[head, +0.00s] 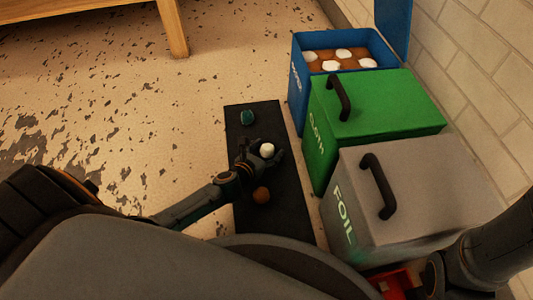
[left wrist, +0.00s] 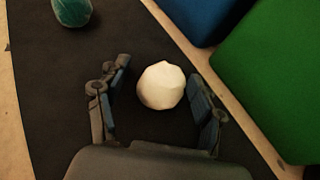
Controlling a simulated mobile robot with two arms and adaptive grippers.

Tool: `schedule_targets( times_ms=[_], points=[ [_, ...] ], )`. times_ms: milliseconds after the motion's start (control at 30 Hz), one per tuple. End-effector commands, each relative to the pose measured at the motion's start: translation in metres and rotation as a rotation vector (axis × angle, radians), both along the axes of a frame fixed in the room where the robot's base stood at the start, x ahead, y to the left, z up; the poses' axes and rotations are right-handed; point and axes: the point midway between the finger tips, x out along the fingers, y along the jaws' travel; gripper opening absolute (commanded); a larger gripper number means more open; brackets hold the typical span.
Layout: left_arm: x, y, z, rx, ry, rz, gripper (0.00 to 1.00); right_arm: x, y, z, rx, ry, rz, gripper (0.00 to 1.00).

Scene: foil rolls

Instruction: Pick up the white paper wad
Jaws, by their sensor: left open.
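The white paper wad (head: 267,150) lies on the dark mat (head: 290,215) in the head view. In the left wrist view the white wad (left wrist: 161,86) sits between the two fingers of my left gripper (left wrist: 160,100), nearer the right finger, with a dark gap on each side. My left gripper (head: 262,157) is open around the wad in the head view. Whether a finger touches it I cannot tell. The right gripper is not clearly visible; part of my right arm shows at the lower right.
A teal roll (head: 247,118) and a brown wad (head: 262,195) also lie on the mat. To the right stand an open blue bin (head: 298,92) holding several white wads, a closed green CLOTH bin (head: 385,105) and a closed grey FOIL bin (head: 420,190). Bare floor (head: 150,130) is left.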

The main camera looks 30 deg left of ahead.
Motion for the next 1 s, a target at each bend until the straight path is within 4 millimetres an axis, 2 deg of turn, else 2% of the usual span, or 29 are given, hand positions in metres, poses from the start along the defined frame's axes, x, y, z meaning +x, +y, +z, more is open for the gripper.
schedule_targets(
  times_ms=[200,400,433,767,1000],
  points=[
    [0.0,0.0,0.0,0.0,0.001,0.0,0.67,0.0,0.0,0.0,0.0,0.0,0.0,0.4],
    [0.0,0.0,0.0,0.0,0.001,0.0,0.27,0.0,0.0,0.0,0.0,0.0,0.0,0.4],
    [0.0,0.0,0.0,0.0,0.001,0.0,0.23,0.0,0.0,0.0,0.0,0.0,0.0,0.4],
    [0.0,0.0,0.001,0.0,0.0,0.0,0.23,0.0,0.0,0.001,0.0,0.0,0.0,0.4],
    [0.0,0.0,0.011,0.0,0.0,0.001,0.23,0.0,0.0,0.013,0.0,0.001,0.0,0.4]
  ],
)
